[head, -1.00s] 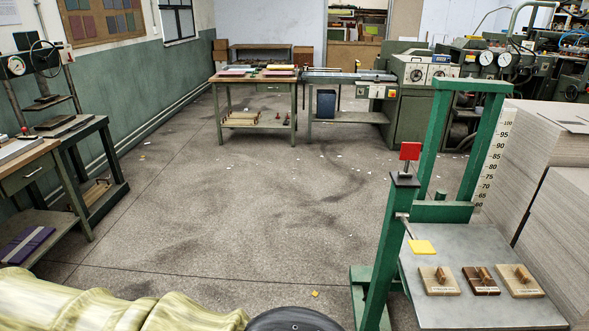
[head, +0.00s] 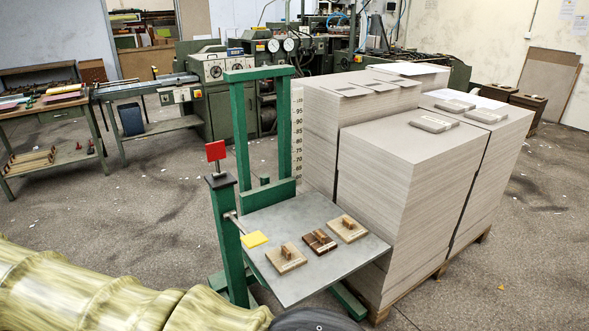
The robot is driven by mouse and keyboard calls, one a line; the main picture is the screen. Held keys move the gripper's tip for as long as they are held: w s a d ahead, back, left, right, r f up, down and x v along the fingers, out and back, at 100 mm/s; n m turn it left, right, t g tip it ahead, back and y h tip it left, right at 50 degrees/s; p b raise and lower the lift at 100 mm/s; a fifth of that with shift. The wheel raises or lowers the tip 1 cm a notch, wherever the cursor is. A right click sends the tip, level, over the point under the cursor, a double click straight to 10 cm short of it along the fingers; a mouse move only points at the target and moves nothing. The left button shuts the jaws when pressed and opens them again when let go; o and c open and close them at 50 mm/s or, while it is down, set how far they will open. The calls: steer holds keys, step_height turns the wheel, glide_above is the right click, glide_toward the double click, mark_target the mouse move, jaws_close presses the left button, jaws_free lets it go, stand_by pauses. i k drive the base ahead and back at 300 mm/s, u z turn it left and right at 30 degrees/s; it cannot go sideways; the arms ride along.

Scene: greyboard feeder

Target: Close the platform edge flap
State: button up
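The green lift stand (head: 241,125) stands in the middle of the head view, with a grey platform (head: 290,217) in front of it. Three small wooden blocks with raised grips lie on the platform: a light one (head: 286,260), a dark one (head: 319,242) and another light one (head: 347,230). A yellow plate (head: 254,239) is at the platform's left edge, by a rod from a short green post (head: 231,245) topped with a red square (head: 216,151). I cannot tell which part is the edge flap or whether it is open. My gripper is not in view.
Tall greyboard stacks (head: 400,200) on a wooden pallet (head: 437,274) stand close against the platform's right side. A worktable (head: 50,108) is at the far left and green machinery (head: 215,110) at the back. The floor (head: 140,215) left of the stand is clear.

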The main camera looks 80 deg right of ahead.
mark_target(256, 274)
steer(key=z, duration=1.95)
steer(key=i, duration=0.75)
